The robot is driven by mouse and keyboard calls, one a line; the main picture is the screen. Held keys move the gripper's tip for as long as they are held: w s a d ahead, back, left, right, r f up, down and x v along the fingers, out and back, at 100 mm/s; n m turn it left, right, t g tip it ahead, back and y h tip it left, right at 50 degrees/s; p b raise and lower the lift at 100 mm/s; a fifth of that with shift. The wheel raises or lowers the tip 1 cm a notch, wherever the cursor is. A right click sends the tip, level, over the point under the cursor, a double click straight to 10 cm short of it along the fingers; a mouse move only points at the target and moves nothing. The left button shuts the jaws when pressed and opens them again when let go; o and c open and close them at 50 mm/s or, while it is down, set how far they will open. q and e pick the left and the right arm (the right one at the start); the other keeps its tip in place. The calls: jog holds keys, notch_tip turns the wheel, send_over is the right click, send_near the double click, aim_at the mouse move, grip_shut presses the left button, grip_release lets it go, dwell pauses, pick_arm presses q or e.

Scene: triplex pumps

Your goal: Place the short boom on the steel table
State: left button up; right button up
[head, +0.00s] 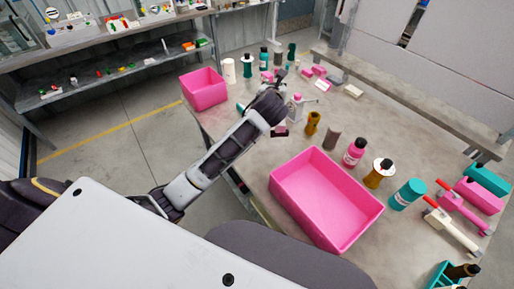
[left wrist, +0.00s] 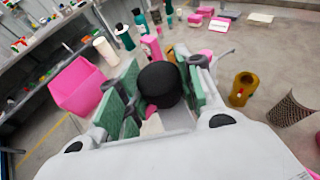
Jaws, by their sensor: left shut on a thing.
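My left gripper (head: 277,88) reaches over the near left part of the grey table (head: 400,125). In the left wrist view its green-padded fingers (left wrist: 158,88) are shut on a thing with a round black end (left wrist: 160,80). A little pink shows below that end, and the fingers hide the rest. I cannot tell whether this is the short boom, and I cannot pick out the boom elsewhere. My right gripper is not in view.
A pink bin (head: 204,89) stands at the table's left corner, and a large open pink tray (head: 325,198) lies near the front edge. Bottles, including a pink one (head: 354,152) and a teal one (head: 407,194), stand close around. The table's middle right is fairly clear.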

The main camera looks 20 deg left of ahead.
pick_arm(q)
jog(key=shift+w+a+f+n+y, duration=0.15)
jog(key=shift+w+a+n+y, duration=0.25)
jog(key=shift+w, duration=0.2)
jog(key=s+a+f+n+g+y, duration=0.2)
jog(key=a+f+n+y, duration=0.3)
jog(key=a+f, duration=0.4)
jog(key=shift+s+f+g, duration=0.4)
jog(key=shift+f+g, duration=0.25)
jog(key=shift+g, duration=0.25)
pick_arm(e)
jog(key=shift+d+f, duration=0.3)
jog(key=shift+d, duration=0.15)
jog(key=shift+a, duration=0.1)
